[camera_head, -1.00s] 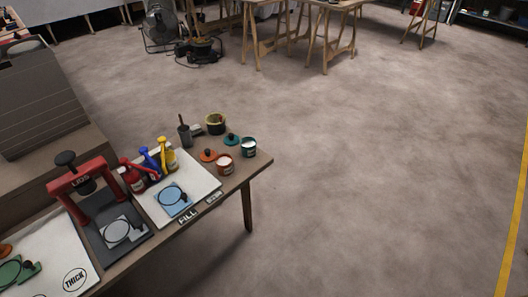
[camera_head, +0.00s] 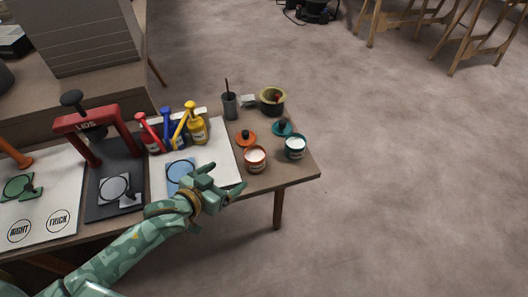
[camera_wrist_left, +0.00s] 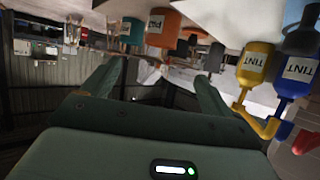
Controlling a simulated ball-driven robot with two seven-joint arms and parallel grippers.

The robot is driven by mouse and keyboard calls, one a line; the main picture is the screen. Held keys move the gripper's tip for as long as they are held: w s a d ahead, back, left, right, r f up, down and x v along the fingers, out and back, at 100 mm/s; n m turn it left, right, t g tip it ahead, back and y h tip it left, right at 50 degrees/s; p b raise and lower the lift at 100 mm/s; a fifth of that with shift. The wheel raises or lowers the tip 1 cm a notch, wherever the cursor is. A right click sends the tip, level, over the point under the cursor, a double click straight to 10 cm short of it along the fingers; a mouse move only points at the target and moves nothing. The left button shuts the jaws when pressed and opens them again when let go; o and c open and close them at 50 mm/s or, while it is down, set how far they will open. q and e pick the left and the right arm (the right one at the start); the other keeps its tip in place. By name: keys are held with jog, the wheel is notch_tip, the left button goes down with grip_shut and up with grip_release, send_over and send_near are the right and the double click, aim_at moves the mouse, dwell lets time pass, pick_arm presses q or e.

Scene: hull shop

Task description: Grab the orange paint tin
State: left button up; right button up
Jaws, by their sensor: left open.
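The orange paint tin (camera_head: 255,163) stands open near the right end of the workbench, with white paint showing in its top. Its orange lid (camera_head: 245,139) lies just behind it. In the left wrist view, which looks upside down, the orange tin (camera_wrist_left: 163,30) shows at the upper middle, beyond the fingers. My left gripper (camera_head: 228,178) is open and empty, over the front right of the white board, just left of and in front of the tin. It is not touching the tin. My right gripper is not in view.
A teal tin (camera_head: 295,148) stands right of the orange one, its lid (camera_head: 283,128) behind. Red, blue and yellow tint bottles (camera_head: 196,130) stand at the board's back. A brush pot (camera_head: 230,106) and dark bowl (camera_head: 272,101) are behind. The red press (camera_head: 97,124) is left.

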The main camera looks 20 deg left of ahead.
pick_arm(q)
jog(key=w, duration=0.1)
jog(key=b, duration=0.5)
send_near(261, 150)
jog(key=shift+w+d+f, duration=0.2)
jog(key=shift+w+f, duration=0.2)
jog(key=shift+w, duration=0.2)
jog(key=shift+w+d, duration=0.1)
jog(key=shift+w, duration=0.1)
jog(key=shift+w+f+b, duration=0.2)
jog(key=shift+w+b, duration=0.05)
jog(key=shift+b, duration=0.15)
jog(key=b+x, duration=0.1)
jog(key=x, duration=0.1)
jog(key=b+x, duration=0.2)
jog(key=shift+s+f, duration=0.1)
jog(key=shift+f, duration=0.2)
jog(key=shift+w, duration=0.35)
jog(key=shift+r, duration=0.25)
jog(key=c, duration=1.2)
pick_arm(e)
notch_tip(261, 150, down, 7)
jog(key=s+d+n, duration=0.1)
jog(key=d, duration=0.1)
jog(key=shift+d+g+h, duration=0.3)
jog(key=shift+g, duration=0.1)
